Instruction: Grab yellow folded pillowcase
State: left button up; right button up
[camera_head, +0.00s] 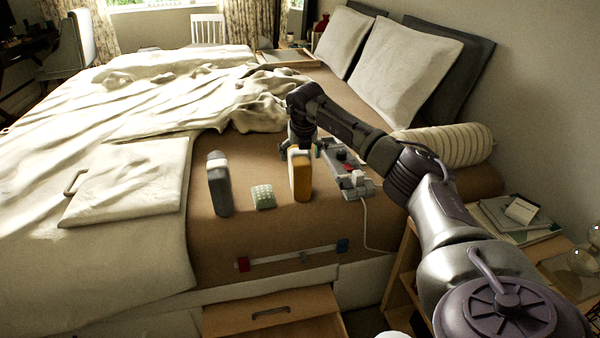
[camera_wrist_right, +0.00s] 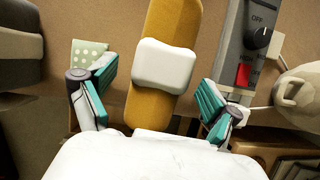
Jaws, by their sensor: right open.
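The yellow folded pillowcase (camera_head: 301,178) stands upright near the front edge of the brown bed surface. In the right wrist view, it (camera_wrist_right: 172,22) shows as a mustard-yellow strip with a white band around its middle. My right gripper (camera_head: 301,146) is just behind and above it in the head view, partly hidden by it. In the wrist view, my right gripper's (camera_wrist_right: 152,103) teal-padded fingers are open, one on each side of the yellow pillowcase, with gaps on both sides. My left gripper is not in view.
A dark grey folded item (camera_head: 219,186) and a green dotted item (camera_head: 263,196) are to the left. A grey switch panel (camera_head: 345,160) with a cable is close on the right. A cream flat case (camera_head: 128,182) lies farther left. A drawer (camera_head: 275,316) is below the bed.

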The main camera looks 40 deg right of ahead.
jog(key=x, duration=0.4)
jog(key=shift+b, duration=0.35)
jog(key=shift+f, duration=0.2)
dwell(0.3)
jog(key=c, duration=1.5)
